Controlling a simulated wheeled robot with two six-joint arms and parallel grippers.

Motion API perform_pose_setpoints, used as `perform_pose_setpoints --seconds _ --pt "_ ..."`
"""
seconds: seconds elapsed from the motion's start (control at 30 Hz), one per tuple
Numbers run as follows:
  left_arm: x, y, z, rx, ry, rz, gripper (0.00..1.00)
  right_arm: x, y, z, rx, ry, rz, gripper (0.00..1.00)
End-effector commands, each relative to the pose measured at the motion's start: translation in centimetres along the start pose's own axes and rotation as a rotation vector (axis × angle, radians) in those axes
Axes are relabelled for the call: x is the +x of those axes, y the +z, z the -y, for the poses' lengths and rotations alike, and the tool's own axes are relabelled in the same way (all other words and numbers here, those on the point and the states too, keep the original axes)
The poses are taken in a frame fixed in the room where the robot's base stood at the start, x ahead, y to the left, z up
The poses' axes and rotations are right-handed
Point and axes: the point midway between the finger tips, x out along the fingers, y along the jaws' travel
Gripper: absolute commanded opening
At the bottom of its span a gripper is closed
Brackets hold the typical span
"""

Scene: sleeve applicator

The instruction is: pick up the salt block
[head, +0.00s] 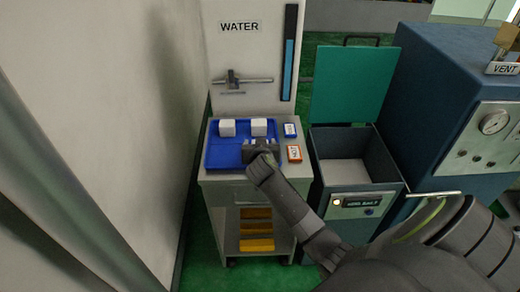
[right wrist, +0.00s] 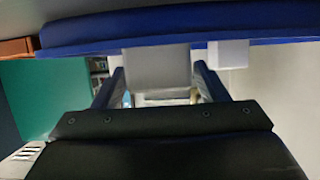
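Two white blocks, which look like salt blocks, sit in the blue tray (head: 226,160) on top of the cart. The left block (head: 227,127) stands apart from my gripper, and the right block (head: 259,127) is just behind it. My right gripper (head: 260,147) is low over the tray. In the right wrist view its fingers (right wrist: 160,80) are spread, with one white block (right wrist: 163,67) between them and narrow gaps on both sides. The other block (right wrist: 228,53) is outside the fingers. Contact cannot be seen. My left gripper is not in view.
A blue-labelled card (head: 290,130) and an orange-labelled card (head: 294,153) lie right of the tray. A panel marked WATER (head: 238,50) with a tap rises behind. An open-lidded bin (head: 355,172) and a blue machine (head: 450,110) stand right. A wall is close on the left.

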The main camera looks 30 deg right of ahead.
Motion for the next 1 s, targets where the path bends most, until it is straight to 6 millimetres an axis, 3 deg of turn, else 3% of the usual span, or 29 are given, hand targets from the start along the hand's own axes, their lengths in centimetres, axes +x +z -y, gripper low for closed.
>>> perform_pose_setpoints --seconds 0.03,0.33,0.67,1.0 --pt "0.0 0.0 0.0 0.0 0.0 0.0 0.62 0.0 0.0 0.0 0.0 0.0 0.0 0.6" --pt "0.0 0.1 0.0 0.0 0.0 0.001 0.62 0.0 0.0 0.0 0.0 0.0 0.0 0.2" --pt "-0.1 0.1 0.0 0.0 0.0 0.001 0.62 -0.3 -0.9 0.0 0.001 0.0 -0.004 0.2" --pt "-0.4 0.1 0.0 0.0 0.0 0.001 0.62 -2.8 -7.1 0.0 0.001 -0.001 -0.008 0.2"
